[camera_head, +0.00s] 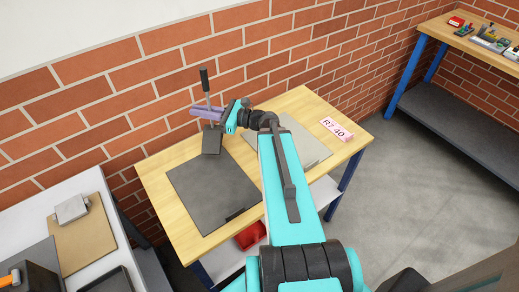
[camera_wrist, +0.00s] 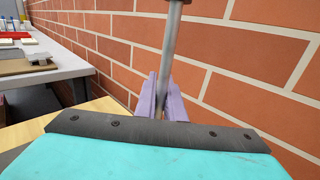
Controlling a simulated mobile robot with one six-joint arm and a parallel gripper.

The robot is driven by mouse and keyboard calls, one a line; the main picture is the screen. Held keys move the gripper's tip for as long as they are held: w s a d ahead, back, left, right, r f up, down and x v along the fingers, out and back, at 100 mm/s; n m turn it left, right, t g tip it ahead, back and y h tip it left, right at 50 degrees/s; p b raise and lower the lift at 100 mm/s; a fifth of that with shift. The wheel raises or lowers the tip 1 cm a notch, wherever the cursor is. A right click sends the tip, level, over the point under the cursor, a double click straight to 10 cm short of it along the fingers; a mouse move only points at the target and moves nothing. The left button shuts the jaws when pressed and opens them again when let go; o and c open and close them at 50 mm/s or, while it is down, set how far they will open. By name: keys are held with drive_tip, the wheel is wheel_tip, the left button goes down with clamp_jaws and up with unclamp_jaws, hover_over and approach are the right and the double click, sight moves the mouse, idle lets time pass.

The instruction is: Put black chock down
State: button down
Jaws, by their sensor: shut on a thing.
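The black chock (camera_head: 212,141) is a dark block with an upright metal rod and a black grip at the top. My gripper (camera_head: 206,111) has purple fingers, shut on the rod above the block. In the wrist view the fingers (camera_wrist: 162,98) close around the grey rod (camera_wrist: 172,40), which stands nearly upright. The block itself is hidden in that view. In the head view it is at the far edge of a dark square mat (camera_head: 205,188) on the wooden table (camera_head: 160,188). I cannot tell whether it touches the table.
A light grey plate (camera_head: 305,150) and a pink "R7 40" sign (camera_head: 336,130) lie on the table's right part. A brick wall (camera_head: 110,85) stands close behind. A white side table (camera_head: 60,195) is at left, a workbench (camera_head: 440,28) at far right. The dark mat is mostly clear.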

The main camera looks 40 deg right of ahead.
drive_tip(key=s+d+m+t+h+p, duration=0.1)
drive_tip(key=s+d+m+t+h, duration=0.2)
drive_tip(key=d, duration=0.8)
drive_tip(key=s+d+m+h+p, duration=0.2)
drive_tip(key=s+d+h, duration=0.25)
drive_tip(key=d, duration=0.55)
drive_tip(key=s+d+m+h+p, duration=0.2)
drive_tip(key=s+d+m+h, duration=0.3)
drive_tip(key=s+d, duration=1.1)
drive_tip(key=d+h, duration=0.2)
drive_tip(key=h, duration=0.1)
drive_tip(key=shift+s+p, duration=0.3)
drive_tip(key=shift+s, duration=0.1)
drive_tip(key=shift+w+d+f+b, duration=0.25)
drive_tip(key=shift+w+f+b, duration=0.1)
drive_tip(key=shift+b, duration=1.5)
drive_tip(key=w+d+b, duration=0.1)
drive_tip(key=b, duration=0.8)
drive_tip(key=shift+w, duration=0.25)
drive_tip(key=w+d+b, duration=0.1)
drive_tip(key=w+d, duration=0.7)
drive_tip(key=w, duration=0.2)
drive_tip(key=shift+w+f, duration=0.25)
drive_tip(key=shift+f, duration=0.15)
drive_tip(key=shift+d, duration=0.1)
